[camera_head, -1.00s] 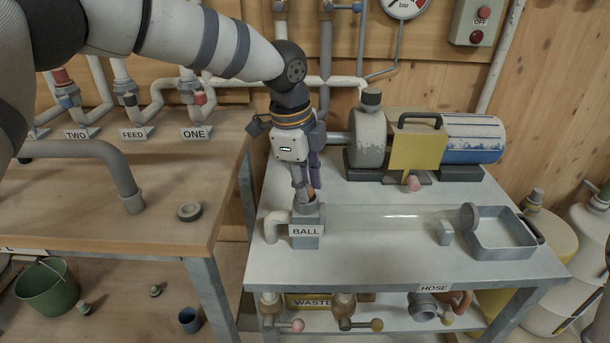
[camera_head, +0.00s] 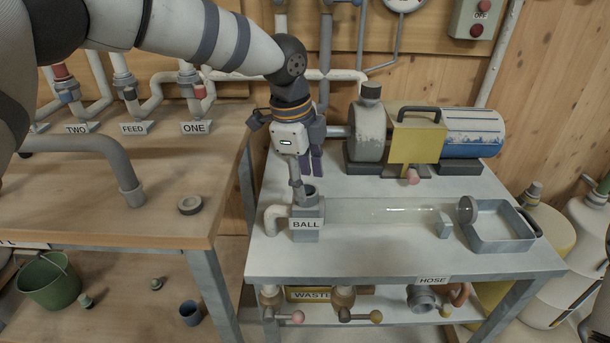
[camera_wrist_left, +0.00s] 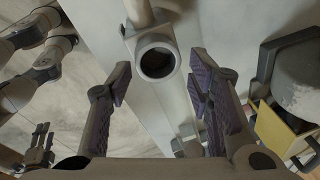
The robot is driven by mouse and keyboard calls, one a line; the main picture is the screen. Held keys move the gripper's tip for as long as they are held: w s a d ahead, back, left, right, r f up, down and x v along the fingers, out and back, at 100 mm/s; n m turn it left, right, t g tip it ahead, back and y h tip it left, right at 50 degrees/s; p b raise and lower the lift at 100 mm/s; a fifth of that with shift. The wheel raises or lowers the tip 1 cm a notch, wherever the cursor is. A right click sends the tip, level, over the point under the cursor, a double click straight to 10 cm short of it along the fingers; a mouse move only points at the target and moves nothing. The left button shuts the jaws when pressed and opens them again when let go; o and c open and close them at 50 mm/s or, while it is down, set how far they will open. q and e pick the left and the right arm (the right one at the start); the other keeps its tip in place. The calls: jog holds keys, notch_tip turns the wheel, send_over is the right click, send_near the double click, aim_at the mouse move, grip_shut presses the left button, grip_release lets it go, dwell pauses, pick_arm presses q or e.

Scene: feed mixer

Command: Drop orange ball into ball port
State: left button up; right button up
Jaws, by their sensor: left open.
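The ball port (camera_head: 306,222) is a grey box labelled BALL with a round open top, on the metal table. My left gripper (camera_head: 306,181) is directly above it, fingers pointing down, open and empty. In the left wrist view, its fingers (camera_wrist_left: 161,82) are spread wide, and the port's round opening (camera_wrist_left: 157,62) lies just beyond them, dark inside. The orange ball is in neither current view; I cannot see into the port's depth. My right gripper (camera_wrist_left: 38,148) shows small at the lower left of the wrist view; its jaw state is unclear.
A clear tube (camera_head: 380,211) runs right from the port toward a metal tray (camera_head: 500,245). A pump with a yellow box (camera_head: 418,145) stands behind.

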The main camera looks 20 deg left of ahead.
pick_arm(q)
notch_tip(320, 180, up, 12)
jog(key=s+a, duration=0.1)
jog(key=shift+s, duration=0.4)
jog(key=shift+a+f, duration=0.1)
dwell(0.4)
